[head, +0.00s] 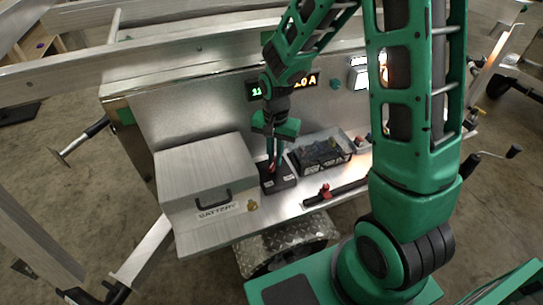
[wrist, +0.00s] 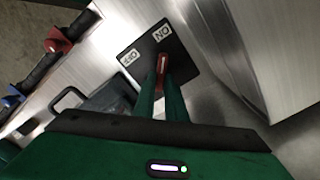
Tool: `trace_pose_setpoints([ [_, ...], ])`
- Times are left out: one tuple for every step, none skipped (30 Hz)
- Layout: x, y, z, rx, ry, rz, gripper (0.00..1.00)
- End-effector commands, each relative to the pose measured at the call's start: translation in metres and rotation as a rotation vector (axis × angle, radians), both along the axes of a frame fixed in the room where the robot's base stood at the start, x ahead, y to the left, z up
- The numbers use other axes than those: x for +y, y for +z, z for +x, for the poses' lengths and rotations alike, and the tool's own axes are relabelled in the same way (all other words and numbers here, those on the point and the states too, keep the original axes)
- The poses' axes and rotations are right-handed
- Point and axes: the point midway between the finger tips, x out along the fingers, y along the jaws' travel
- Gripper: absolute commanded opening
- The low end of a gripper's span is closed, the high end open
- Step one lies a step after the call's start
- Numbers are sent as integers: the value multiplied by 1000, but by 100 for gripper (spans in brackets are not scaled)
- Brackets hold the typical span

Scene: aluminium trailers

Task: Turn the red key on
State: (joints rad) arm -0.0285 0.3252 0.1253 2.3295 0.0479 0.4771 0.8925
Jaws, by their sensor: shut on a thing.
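The red key (wrist: 163,62) stands on a black switch plate (wrist: 184,58) with two white labels. One label reads ON, upside down, and the other seems to read OFF. The key's top points up in the wrist view, roughly between the two labels; I cannot tell its exact setting. My gripper (wrist: 162,82) is shut on the key, with a green finger on each side. In the head view my gripper (head: 274,158) points down at the black switch box (head: 278,180) on the metal shelf; the key is mostly hidden there.
A grey battery box (head: 205,175) stands close to the left of the switch. A bin of dark items (head: 322,152) is on the right. A black bar with a red clamp (head: 326,191) lies along the shelf front. A partly hidden display (head: 305,82) is on the wall behind.

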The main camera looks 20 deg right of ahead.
Motion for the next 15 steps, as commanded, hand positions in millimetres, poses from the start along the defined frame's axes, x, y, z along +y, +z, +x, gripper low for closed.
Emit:
trace_pose_setpoints([
  [1, 1, 1, -4, -8, 1, 0],
  [1, 1, 1, -4, -13, 1, 0],
  [1, 1, 1, -5, -20, 2, 0],
  [1, 1, 1, -5, -24, 2, 0],
  [1, 1, 1, -5, -27, 2, 0],
  [1, 1, 1, -5, -30, 2, 0],
  [1, 1, 1, -5, -31, 2, 0],
  [1, 1, 1, -5, -32, 2, 0],
  [1, 1, 1, -5, -33, 2, 0],
  [1, 1, 1, -5, -33, 2, 0],
  [1, 1, 1, -5, -33, 2, 0],
  [1, 1, 1, -5, -33, 2, 0],
  [1, 1, 1, -5, -33, 2, 0],
  [1, 1, 1, -5, -33, 2, 0],
  [1, 1, 2, -5, -33, 2, 0],
])
